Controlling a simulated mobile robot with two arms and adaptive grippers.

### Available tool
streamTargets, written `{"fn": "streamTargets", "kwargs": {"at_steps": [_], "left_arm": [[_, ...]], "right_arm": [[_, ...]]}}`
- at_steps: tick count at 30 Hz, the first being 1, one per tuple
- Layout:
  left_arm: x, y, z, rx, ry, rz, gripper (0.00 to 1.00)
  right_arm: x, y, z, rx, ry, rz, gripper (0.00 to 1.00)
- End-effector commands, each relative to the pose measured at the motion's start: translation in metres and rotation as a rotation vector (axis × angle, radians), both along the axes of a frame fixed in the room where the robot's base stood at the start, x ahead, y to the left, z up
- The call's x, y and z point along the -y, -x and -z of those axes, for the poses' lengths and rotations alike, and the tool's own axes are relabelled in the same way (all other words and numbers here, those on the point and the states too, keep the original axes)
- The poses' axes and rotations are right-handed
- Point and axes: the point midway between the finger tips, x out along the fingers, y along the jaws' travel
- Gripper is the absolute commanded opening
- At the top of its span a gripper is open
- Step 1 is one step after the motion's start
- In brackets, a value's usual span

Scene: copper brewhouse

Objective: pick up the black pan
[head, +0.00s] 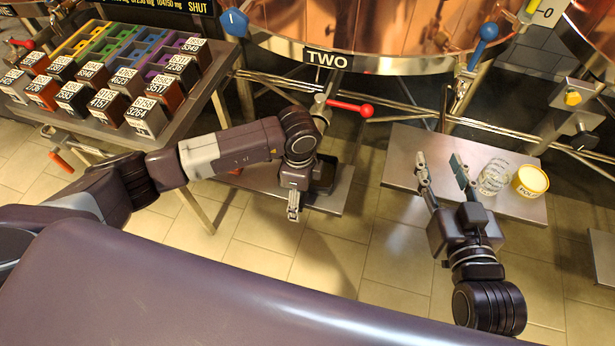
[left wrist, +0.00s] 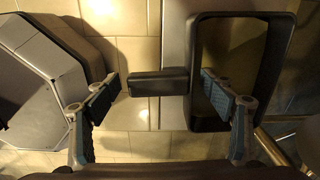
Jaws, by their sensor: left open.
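The black pan (left wrist: 240,50) is rectangular with a raised rim and lies on the metal shelf below vessel TWO. Its short black handle (left wrist: 160,82) points left in the left wrist view. My left gripper (left wrist: 165,102) is open, with the handle between its two fingers; a gap shows on each side. The right finger overlaps the pan's body in that view. In the head view my left gripper (head: 293,207) points down by the shelf, and my arm hides much of the pan. My right gripper (head: 442,170) is open and empty over another shelf.
A glass jar (head: 493,178) and a yellow tub (head: 529,181) stand on the right shelf (head: 405,160), close to my right gripper. Pipes and a red-handled valve (head: 352,108) run above the left shelf (head: 330,201). A rack of labelled boxes (head: 145,117) is at left.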

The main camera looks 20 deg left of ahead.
Motion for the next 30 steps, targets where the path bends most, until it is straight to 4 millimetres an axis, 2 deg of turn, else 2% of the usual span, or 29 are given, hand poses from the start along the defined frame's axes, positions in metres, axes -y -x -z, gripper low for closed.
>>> {"fn": "streamTargets", "kwargs": {"at_steps": [8,23,30], "left_arm": [[0.0003,0.0001,0.0010,0.000,0.000,0.001,0.76],[0.0004,0.0002,0.0008,-0.001,0.001,0.001,0.21],[0.0007,-0.0005,-0.0003,0.002,0.002,0.001,0.21]], "right_arm": [[-0.0006,-0.0008,-0.0027,0.011,-0.003,-0.001,0.40],[-0.0002,-0.0007,-0.0022,0.010,-0.002,0.000,0.40],[-0.0002,-0.0007,-0.0023,0.009,-0.002,0.000,0.40]]}}
